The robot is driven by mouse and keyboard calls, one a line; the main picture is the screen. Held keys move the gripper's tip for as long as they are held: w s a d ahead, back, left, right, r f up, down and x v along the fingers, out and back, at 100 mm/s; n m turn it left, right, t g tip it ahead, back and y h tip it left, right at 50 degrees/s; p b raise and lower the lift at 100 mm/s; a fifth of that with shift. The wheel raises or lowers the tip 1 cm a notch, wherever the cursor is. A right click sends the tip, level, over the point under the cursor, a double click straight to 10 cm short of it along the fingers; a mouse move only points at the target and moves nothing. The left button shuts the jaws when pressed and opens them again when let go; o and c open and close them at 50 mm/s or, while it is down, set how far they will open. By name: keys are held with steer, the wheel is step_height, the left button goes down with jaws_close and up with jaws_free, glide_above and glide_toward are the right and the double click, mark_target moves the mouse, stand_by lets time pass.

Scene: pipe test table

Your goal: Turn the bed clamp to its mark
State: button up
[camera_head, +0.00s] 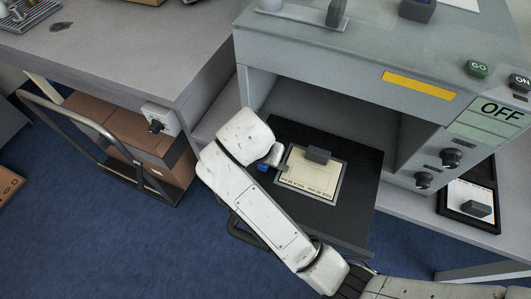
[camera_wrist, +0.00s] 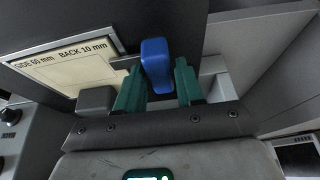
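The bed clamp's blue handle (camera_wrist: 157,62) stands between the two green fingers of my gripper (camera_wrist: 160,82) in the wrist view. Both fingers look in contact with its sides, and the gripper looks shut on it. The handle also shows as a small blue spot (camera_head: 263,167) beside my gripper (camera_head: 274,157) in the head view, largely hidden by my arm. The handle is by the left edge of a framed cream plate (camera_head: 310,178) on the black bed (camera_head: 350,205). I cannot make out the mark.
A dark grey block (camera_head: 318,155) sits at the plate's back edge. The grey machine housing (camera_head: 310,60) overhangs the bed, with a side wall (camera_head: 411,135) to the right. Black knobs (camera_head: 423,180) and an OFF display (camera_head: 502,110) are at right. A cart with boxes (camera_head: 140,135) stands left.

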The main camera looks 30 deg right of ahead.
steer(key=c, duration=0.6)
